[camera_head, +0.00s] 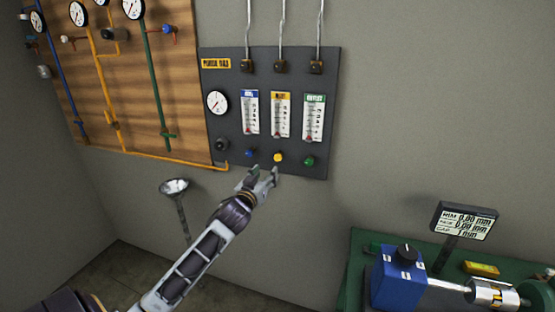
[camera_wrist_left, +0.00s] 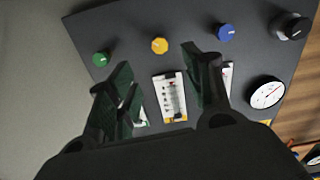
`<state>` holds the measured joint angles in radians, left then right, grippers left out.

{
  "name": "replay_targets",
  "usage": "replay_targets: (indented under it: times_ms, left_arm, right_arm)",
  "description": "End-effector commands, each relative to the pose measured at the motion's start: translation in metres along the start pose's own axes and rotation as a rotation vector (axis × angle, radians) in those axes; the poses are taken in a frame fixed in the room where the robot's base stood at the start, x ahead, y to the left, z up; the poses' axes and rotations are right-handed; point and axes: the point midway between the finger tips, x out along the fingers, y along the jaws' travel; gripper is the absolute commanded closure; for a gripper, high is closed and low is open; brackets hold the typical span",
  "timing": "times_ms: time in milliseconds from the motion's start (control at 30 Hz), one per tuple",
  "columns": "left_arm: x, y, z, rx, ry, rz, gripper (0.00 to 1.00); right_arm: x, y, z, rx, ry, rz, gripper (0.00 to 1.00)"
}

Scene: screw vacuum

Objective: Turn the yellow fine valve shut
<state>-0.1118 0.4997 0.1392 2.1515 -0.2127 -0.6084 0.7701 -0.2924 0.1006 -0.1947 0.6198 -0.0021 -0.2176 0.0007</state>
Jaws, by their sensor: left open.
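The yellow fine valve (camera_head: 278,157) is a small round knob low on the dark wall panel (camera_head: 232,130), below the yellow-topped flow gauge (camera_head: 280,114). A blue knob (camera_head: 250,153) is to its left and a green knob (camera_head: 309,161) to its right. My left gripper (camera_head: 262,172) is open and empty just below and left of the yellow knob in the head view. In the left wrist view the panel appears upside down, and the yellow knob (camera_wrist_left: 159,46) shows beyond and between the two open fingers (camera_wrist_left: 157,68), apart from them. My right gripper is not in view.
A black knob (camera_head: 221,145) and a round dial (camera_head: 217,102) are on the panel's left. A wooden board (camera_head: 130,100) with pipes and gauges hangs further left. A green bench (camera_head: 352,270) with a blue device (camera_head: 397,278) and a display (camera_head: 464,220) stands at lower right.

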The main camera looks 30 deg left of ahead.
Motion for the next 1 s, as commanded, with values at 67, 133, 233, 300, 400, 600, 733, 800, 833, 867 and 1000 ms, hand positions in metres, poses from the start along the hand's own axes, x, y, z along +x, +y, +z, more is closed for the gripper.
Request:
replay_targets:
  times_ms: [67,133,233,300,400,600,733,800,833,867,1000]
  left_arm:
    - [0.0,0.0,0.0,0.0,0.0,0.0,0.49]
    - [0.0,0.0,0.0,0.0,0.0,0.0,0.49]
    - [0.0,0.0,0.0,0.001,0.0,0.0,0.49]
    - [0.001,0.0,0.0,0.001,0.0,0.0,0.49]
    - [0.002,0.0,0.0,0.001,0.0,0.0,0.49]
    - [0.011,0.0,-0.001,0.002,0.001,0.0,0.49]
    - [0.02,0.0,-0.001,0.002,0.001,0.0,0.49]
    - [0.026,0.0,-0.001,0.001,0.0,0.0,0.49]
    - [0.028,0.0,-0.001,0.001,0.001,0.0,0.49]
    - [0.031,0.0,-0.001,0.001,0.001,0.0,0.49]
    - [0.042,0.0,-0.001,0.002,0.001,0.001,0.49]
  right_arm:
    - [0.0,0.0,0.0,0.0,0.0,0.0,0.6]
    - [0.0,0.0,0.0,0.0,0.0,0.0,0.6]
    - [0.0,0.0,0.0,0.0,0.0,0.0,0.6]
    - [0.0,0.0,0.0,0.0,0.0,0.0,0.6]
    - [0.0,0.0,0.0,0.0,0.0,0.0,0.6]
    - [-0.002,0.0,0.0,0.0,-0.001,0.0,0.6]
    - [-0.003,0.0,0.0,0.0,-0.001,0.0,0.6]
    - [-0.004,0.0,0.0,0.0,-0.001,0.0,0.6]
    - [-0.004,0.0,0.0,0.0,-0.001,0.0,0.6]
    - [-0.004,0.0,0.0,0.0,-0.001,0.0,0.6]
    - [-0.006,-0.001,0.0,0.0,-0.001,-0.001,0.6]
